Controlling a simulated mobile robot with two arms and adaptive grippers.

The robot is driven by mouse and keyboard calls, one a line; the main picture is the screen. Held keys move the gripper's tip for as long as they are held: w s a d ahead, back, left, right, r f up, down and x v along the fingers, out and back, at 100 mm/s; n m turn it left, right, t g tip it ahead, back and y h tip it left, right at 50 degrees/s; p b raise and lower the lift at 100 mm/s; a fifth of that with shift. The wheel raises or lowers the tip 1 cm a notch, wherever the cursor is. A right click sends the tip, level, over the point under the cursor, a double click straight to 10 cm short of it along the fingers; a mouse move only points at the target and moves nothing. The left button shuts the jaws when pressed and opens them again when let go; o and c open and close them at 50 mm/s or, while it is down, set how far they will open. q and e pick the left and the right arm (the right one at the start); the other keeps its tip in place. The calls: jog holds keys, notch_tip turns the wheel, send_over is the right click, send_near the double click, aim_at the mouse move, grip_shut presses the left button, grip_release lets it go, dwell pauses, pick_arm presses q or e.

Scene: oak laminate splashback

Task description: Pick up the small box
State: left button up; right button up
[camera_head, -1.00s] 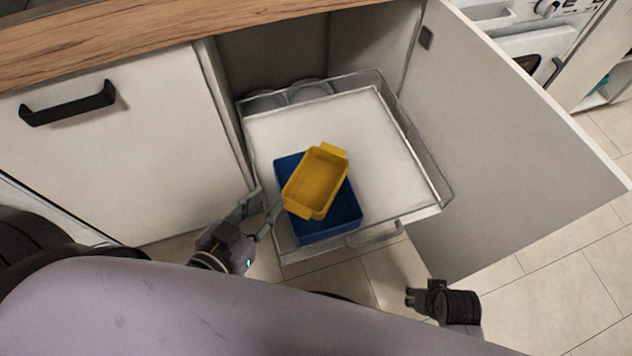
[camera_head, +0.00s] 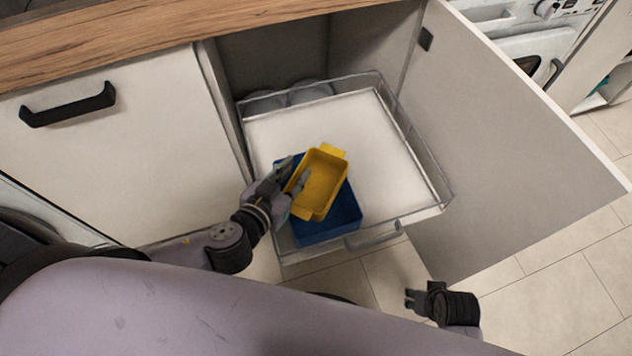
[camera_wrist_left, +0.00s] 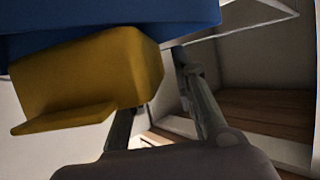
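The small yellow box (camera_head: 322,187) has a tab at each end and sits tilted on the larger blue box (camera_head: 335,228). My left gripper (camera_head: 295,170) is at the yellow box's left side, its fingers apart, one seeming to lie over the box's left wall and the other outside it. In the left wrist view the yellow box (camera_wrist_left: 90,75) partly hides one finger, and the blue box (camera_wrist_left: 110,17) shows beyond it. I cannot tell whether a finger touches the box. My right gripper (camera_head: 409,298) is empty, its small fingertips apart, low over the floor.
An open cabinet door (camera_head: 500,140) stands to the right. A closed door with a black handle (camera_head: 68,104) is left, under the wooden worktop (camera_head: 140,32).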

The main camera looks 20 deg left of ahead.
pick_arm(q)
jog(key=shift+w+d+f, duration=0.15)
jog(key=shift+w+f, duration=0.15)
jog(key=shift+w, duration=0.25)
jog(key=shift+c, duration=0.2)
grip_shut()
